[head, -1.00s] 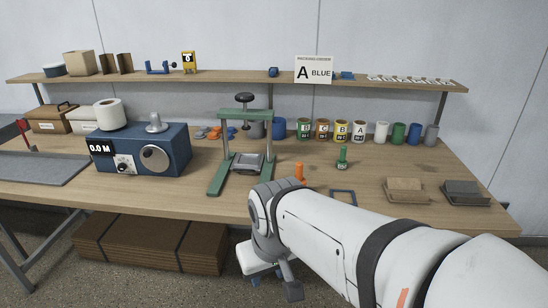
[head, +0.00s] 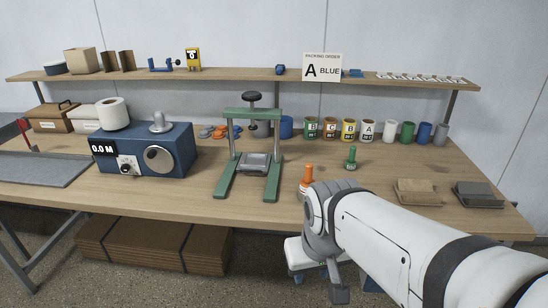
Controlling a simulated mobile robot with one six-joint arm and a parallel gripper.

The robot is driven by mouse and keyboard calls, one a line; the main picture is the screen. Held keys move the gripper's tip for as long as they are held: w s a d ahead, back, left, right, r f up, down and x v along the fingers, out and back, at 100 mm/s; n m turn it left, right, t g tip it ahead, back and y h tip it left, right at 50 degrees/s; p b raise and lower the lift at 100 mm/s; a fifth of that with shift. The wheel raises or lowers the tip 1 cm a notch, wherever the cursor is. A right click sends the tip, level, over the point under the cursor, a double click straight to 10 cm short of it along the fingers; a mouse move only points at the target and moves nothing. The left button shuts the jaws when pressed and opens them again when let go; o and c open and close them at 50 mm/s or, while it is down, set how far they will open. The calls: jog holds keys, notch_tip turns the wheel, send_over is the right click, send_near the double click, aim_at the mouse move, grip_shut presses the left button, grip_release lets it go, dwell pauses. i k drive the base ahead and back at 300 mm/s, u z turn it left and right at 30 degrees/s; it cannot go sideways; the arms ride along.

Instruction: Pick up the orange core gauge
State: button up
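The orange core gauge (head: 307,174) stands upright on the table, right of the green press. It is a small orange piece with a narrower top, and its lower part is partly covered by my wrist. My arm comes in from the lower right, and its wrist is in front of the gauge in the picture. My gripper (head: 300,262) seems to be the white part below the wrist, in front of the table edge and apart from the gauge. Its fingers cannot be made out clearly. A similar green gauge (head: 351,158) stands farther back to the right.
The green press (head: 273,180) stands left of the gauge, and a blue machine (head: 180,140) stands farther left. Labelled cans (head: 348,130) and coloured cups (head: 407,132) line the back. Two blocks (head: 418,191) (head: 479,194) lie at the right. A shelf (head: 240,78) runs above.

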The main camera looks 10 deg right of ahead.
aim_at(304, 183)
jog(key=u, duration=0.05)
jog(key=i, duration=0.95)
jog(key=z, duration=0.05)
